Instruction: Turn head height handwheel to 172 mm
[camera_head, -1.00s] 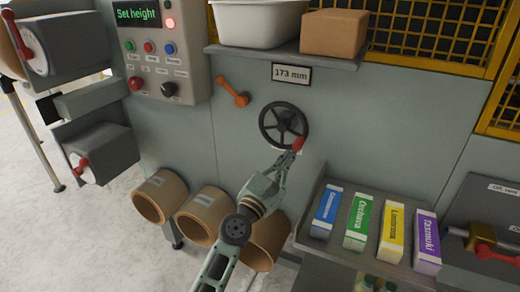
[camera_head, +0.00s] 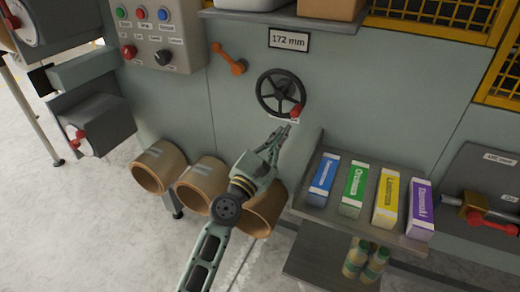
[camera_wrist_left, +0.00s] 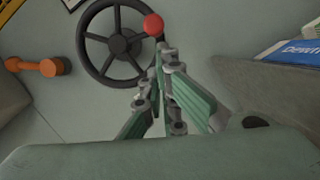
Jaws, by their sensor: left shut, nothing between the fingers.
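The black head height handwheel (camera_head: 281,93) is on the grey-green machine panel, with its red knob (camera_head: 296,111) at the lower right of the rim. The display (camera_head: 289,39) above it reads 172 mm. My left gripper (camera_head: 287,128) is shut and empty just below the knob. In the left wrist view the handwheel (camera_wrist_left: 119,43) is at the top, its red knob (camera_wrist_left: 153,25) just beyond the shut fingertips (camera_wrist_left: 163,47). A small gap seems to show between fingertips and knob. My right gripper is not in view.
A shelf of coloured cartons (camera_head: 353,189) stands right of my left gripper. Brown rolls (camera_head: 201,184) stand out from the panel at lower left. An orange handle (camera_head: 228,58) is left of the wheel, beside a button panel (camera_head: 151,35).

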